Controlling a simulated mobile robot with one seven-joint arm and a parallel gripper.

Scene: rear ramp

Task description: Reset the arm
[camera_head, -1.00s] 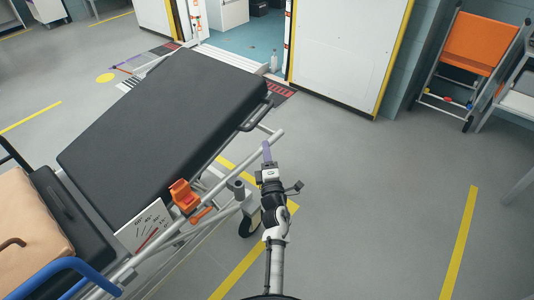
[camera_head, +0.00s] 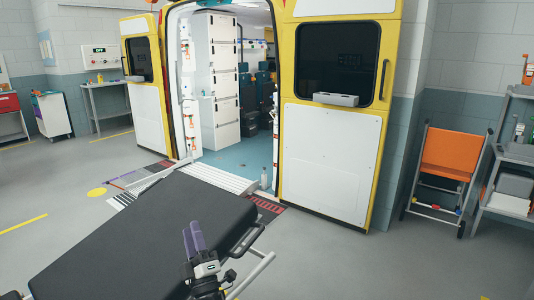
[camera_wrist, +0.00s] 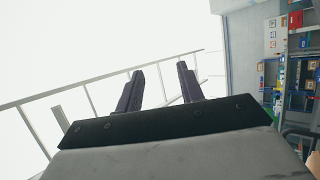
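My gripper (camera_head: 194,238) is low in the middle of the head view, in front of the black stretcher mattress. Its two purple fingers point up, close together from this angle. In the wrist view my gripper (camera_wrist: 158,84) has its two dark purple fingers spread apart, with a clear gap and nothing between them. The wrist view looks past the fingers at a bright white surface with a pale rail.
The black stretcher (camera_head: 130,240) fills the lower middle, with a side rail (camera_head: 258,272) close to my gripper. A ramp (camera_head: 215,178) leads into the open ambulance behind it. An orange folding chair (camera_head: 449,152) stands at the right wall. Grey floor (camera_head: 370,265) at lower right is clear.

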